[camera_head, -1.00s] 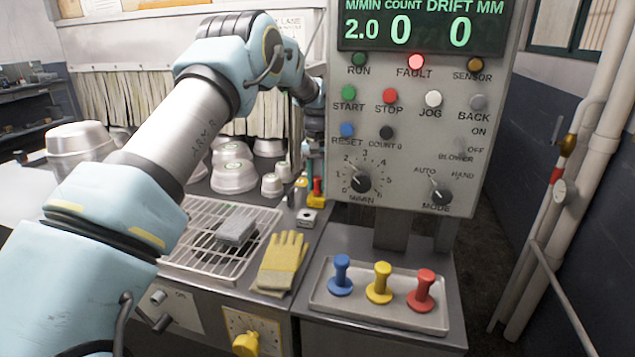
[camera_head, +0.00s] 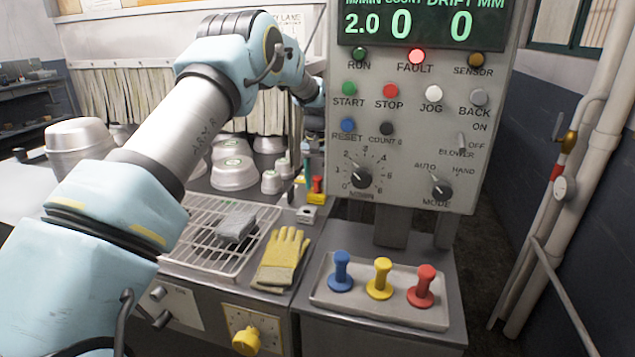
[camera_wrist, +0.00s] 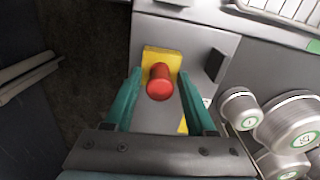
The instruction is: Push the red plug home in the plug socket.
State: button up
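The red plug (camera_wrist: 160,82) has a round red head and stands at a yellow socket block (camera_wrist: 162,58) in the wrist view. In the head view the red plug (camera_head: 317,184) is small, above the yellow block, beside the control cabinet. How deep the plug sits cannot be told. My gripper (camera_wrist: 159,75) has two green fingers spread apart, one on each side of the plug, with gaps between them and it. In the head view my gripper is mostly hidden behind my arm and the cabinet edge.
The control cabinet (camera_head: 405,120) rises close on the right, its red FAULT lamp lit. Metal pans (camera_head: 234,173) stand left of the plug. A wire rack (camera_head: 205,240), yellow gloves (camera_head: 282,260) and a tray (camera_head: 385,308) of blue, yellow and red stamp-like knobs are nearer.

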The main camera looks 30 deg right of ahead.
jog(key=shift+o, duration=1)
jog(key=shift+r, duration=0.1)
notch_tip(320, 180, up, 11)
jog(key=b, duration=0.3)
jog(key=shift+f, duration=0.2)
jog(key=shift+s, duration=0.1)
